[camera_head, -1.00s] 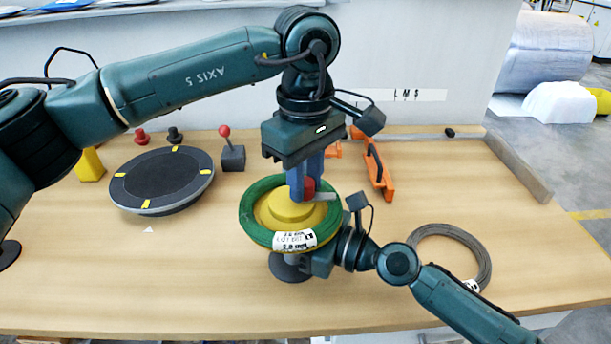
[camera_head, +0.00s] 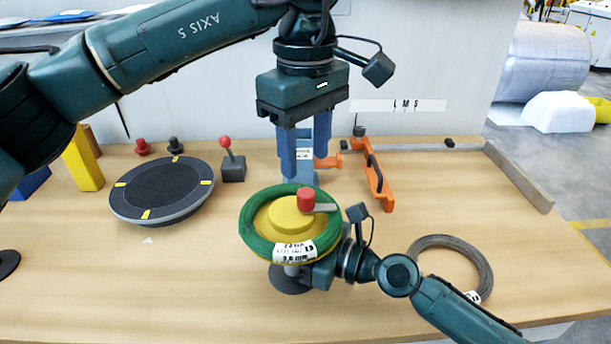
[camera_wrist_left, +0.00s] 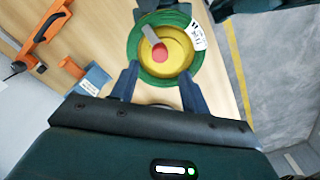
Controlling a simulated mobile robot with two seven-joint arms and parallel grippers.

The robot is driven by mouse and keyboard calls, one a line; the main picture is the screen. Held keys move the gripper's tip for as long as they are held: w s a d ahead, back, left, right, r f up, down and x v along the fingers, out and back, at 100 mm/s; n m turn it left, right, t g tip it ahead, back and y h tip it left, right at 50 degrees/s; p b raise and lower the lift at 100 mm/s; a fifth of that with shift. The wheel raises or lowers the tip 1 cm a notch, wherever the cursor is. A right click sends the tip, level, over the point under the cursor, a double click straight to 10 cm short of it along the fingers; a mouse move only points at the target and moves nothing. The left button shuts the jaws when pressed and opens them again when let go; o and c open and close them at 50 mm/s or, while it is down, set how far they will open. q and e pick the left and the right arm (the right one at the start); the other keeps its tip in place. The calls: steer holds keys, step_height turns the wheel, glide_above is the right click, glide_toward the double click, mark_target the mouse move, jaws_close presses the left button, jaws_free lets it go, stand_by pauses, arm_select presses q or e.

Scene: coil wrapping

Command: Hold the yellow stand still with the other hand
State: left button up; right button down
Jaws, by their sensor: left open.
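The yellow stand (camera_head: 290,216) is a round yellow disc on a post with a dark round base (camera_head: 290,281). A green coil (camera_head: 257,244) with a white label lies around it. A red knob (camera_head: 306,199) with a grey bar sits on top; it also shows in the left wrist view (camera_wrist_left: 159,53). My left gripper (camera_head: 304,174) is open and empty above and behind the stand, apart from the knob. My right gripper (camera_head: 320,270) is at the post, just under the coil. Its fingers are mostly hidden, so its grip is unclear.
A dark turntable (camera_head: 162,190) with yellow marks stands at left. An orange tool (camera_head: 376,180) and a grey wire coil (camera_head: 452,262) lie at right. The front table is clear.

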mark_target(305, 192)
arm_select(q)
step_height(305, 192, up, 5)
steer(key=shift+r, duration=0.1)
stand_by(0.4)
arm_select(e)
steer(key=c, duration=0.9)
jaws_free()
steer(key=shift+d, duration=0.1)
